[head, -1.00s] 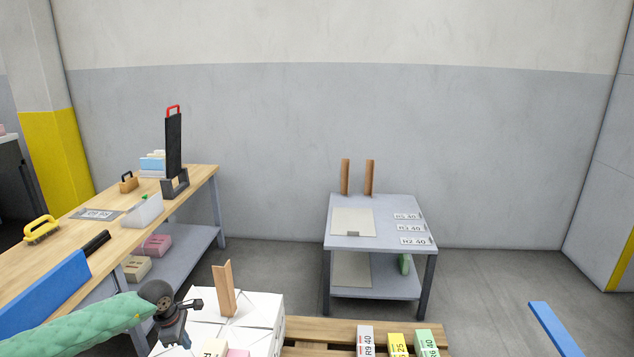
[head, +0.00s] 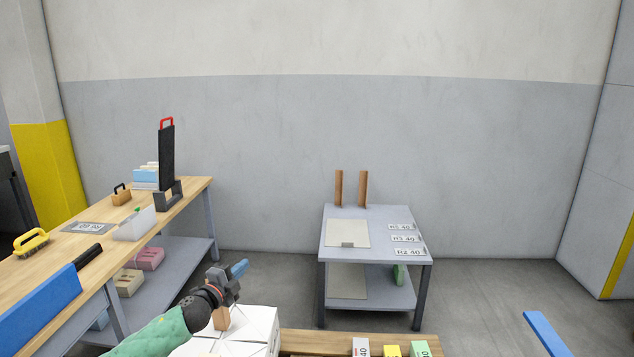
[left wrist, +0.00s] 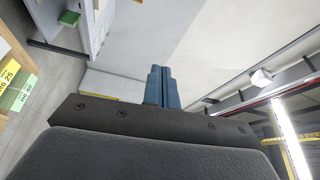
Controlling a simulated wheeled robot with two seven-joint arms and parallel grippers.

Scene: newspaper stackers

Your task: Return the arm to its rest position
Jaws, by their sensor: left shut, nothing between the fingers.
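My left arm, in a green sleeve, comes in from the bottom left of the head view. Its gripper (head: 239,269) is raised in front of the white stack, with its blue fingers pointing up and right. In the left wrist view the two blue fingers (left wrist: 162,86) lie side by side, shut, with nothing between them. The gripper touches nothing that I can see. My right gripper is not in view.
White block stack (head: 255,325) with a wooden upright (head: 221,318) stands just below my left gripper. A pallet (head: 315,342) with labelled bundles is to its right. A wooden workbench (head: 190,195) is at left, a grey table (head: 376,214) behind. Open floor lies between them.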

